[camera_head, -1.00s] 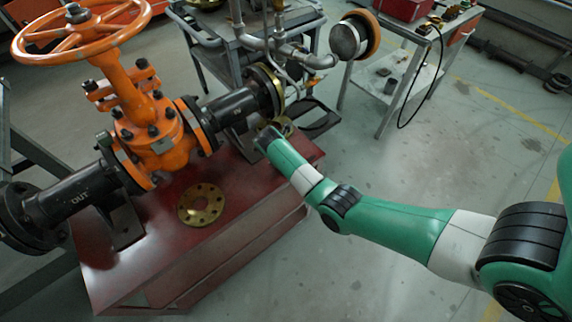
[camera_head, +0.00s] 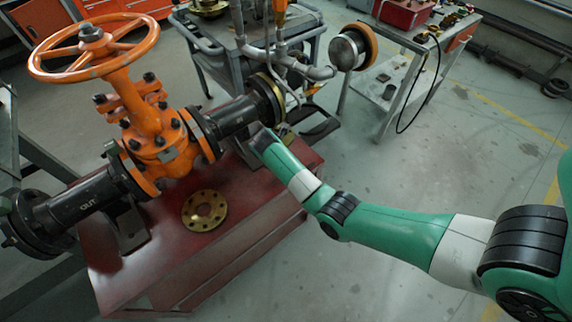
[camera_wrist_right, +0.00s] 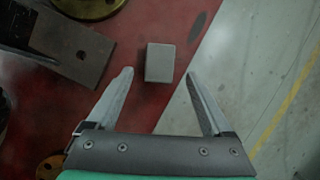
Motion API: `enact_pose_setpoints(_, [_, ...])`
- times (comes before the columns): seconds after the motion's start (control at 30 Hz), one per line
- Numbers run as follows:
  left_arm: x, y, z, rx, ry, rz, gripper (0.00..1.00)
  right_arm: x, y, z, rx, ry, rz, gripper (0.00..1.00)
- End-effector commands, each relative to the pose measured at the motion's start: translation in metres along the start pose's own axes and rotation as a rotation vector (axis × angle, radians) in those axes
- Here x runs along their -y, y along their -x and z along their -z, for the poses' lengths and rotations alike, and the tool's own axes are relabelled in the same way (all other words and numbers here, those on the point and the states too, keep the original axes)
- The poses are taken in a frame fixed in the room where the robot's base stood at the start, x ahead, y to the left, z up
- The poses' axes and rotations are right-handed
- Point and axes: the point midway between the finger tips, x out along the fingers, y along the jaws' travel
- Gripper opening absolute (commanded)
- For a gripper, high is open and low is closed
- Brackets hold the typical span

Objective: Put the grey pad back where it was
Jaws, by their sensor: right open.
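The grey pad (camera_wrist_right: 160,62) is a small block on the red bench top (camera_wrist_right: 118,112), in the upper middle of the right wrist view. My right gripper (camera_wrist_right: 159,76) is open. Its fingertips stand apart to the left and right of the pad's near end, with a gap on each side and nothing held. I cannot tell their height above the bench. In the head view my right arm reaches to the bench's far right end below the black pipe, and its fingers and the pad are hidden there. My left gripper is not in view.
The orange gate valve (camera_head: 160,150) with black pipes stands on the bench. A brass flange (camera_head: 204,211) lies in front of it. A dark metal plate (camera_wrist_right: 68,47) is left of the pad. The bench edge is close on the pad's right.

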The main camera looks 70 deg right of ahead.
Motion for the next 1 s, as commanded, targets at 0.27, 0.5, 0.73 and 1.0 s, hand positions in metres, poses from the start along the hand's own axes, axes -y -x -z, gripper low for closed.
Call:
enact_pose_setpoints(0.27, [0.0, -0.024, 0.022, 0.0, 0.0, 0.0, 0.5, -0.001, 0.061, -0.001, 0.001, 0.001, -0.001, 0.85])
enact_pose_setpoints(0.5, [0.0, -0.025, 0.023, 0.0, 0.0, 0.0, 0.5, 0.0, 0.068, 0.0, 0.0, 0.0, 0.002, 0.85])
enact_pose_setpoints(0.73, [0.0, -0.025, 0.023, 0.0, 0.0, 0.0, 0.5, 0.0, 0.067, 0.0, 0.002, 0.0, 0.0, 0.85])
enact_pose_setpoints(1.0, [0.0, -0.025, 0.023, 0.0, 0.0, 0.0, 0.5, -0.065, 0.147, -0.096, 0.465, 0.041, -0.311, 0.85])
